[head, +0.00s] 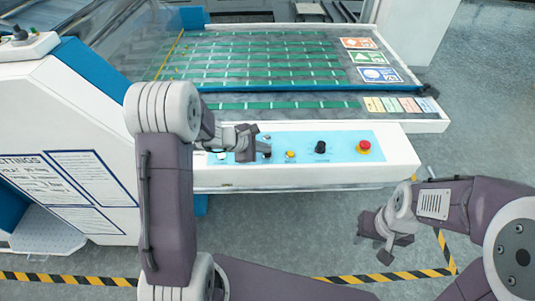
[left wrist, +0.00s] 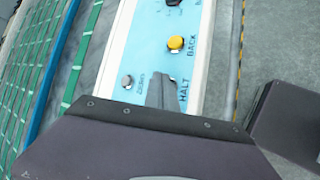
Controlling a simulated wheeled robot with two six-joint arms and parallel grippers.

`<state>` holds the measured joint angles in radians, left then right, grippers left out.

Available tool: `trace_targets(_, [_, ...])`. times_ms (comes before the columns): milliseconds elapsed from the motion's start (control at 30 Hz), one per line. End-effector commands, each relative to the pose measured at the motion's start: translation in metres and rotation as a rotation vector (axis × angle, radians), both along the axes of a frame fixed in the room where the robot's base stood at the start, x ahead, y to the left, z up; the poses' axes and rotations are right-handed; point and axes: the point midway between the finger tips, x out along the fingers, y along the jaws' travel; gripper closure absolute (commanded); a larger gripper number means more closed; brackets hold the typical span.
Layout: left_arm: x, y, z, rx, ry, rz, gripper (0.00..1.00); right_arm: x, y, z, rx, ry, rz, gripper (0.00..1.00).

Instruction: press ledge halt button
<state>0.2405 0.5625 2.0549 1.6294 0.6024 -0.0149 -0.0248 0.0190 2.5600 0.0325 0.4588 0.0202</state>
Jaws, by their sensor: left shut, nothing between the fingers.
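The control panel (head: 335,145) is a light blue strip on the white ledge at the front of the machine. The HALT label (left wrist: 186,98) is beside a small dark button (left wrist: 173,79), mostly hidden by my fingers in the left wrist view. In the head view a small dark button (head: 267,154) shows just by my fingertips. My left gripper (head: 262,149) is shut and empty, over the panel. Its fingertips (left wrist: 163,82) are at the halt button; I cannot tell whether they touch it. My right gripper (head: 374,243) hangs empty in front of the ledge, its fingers apart.
A yellow BACK button (left wrist: 176,43), a black knob (head: 321,147) and a red mushroom button (head: 363,147) lie along the panel. A silver button (left wrist: 127,81) sits near my left fingertips. The green-striped bed (head: 270,60) lies behind. The floor in front is open.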

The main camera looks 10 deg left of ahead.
Motion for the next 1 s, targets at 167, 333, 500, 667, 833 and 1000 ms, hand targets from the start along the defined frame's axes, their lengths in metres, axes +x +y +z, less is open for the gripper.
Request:
trace_targets(167, [0.0001, 0.0000, -0.0023, 0.000, 0.000, 0.000, 1.00, 0.0000, 0.0001, -0.0029, 0.000, 0.000, 0.000, 0.64])
trace_targets(333, [0.0001, 0.0000, -0.0039, 0.000, 0.000, 0.000, 1.00, 0.0000, 0.0000, -0.0049, 0.000, 0.000, 0.000, 0.64])
trace_targets(500, [0.0000, 0.0000, -0.0055, 0.000, 0.000, 0.000, 1.00, 0.0000, 0.0000, -0.0069, 0.000, 0.000, 0.000, 0.64])
trace_targets(667, [0.0000, 0.0000, -0.0061, 0.000, 0.000, 0.000, 1.00, 0.0000, 0.0001, -0.0077, 0.000, 0.000, 0.000, 0.64])
trace_targets(833, [0.0000, 0.0000, -0.0061, 0.000, 0.000, 0.000, 1.00, 0.0000, -0.0001, -0.0076, 0.000, 0.000, 0.000, 0.64])
trace_targets(1000, [0.0000, 0.0000, -0.0025, 0.000, 0.000, 0.000, 1.00, 0.0000, 0.0000, -0.0049, 0.000, 0.000, 0.000, 0.64])
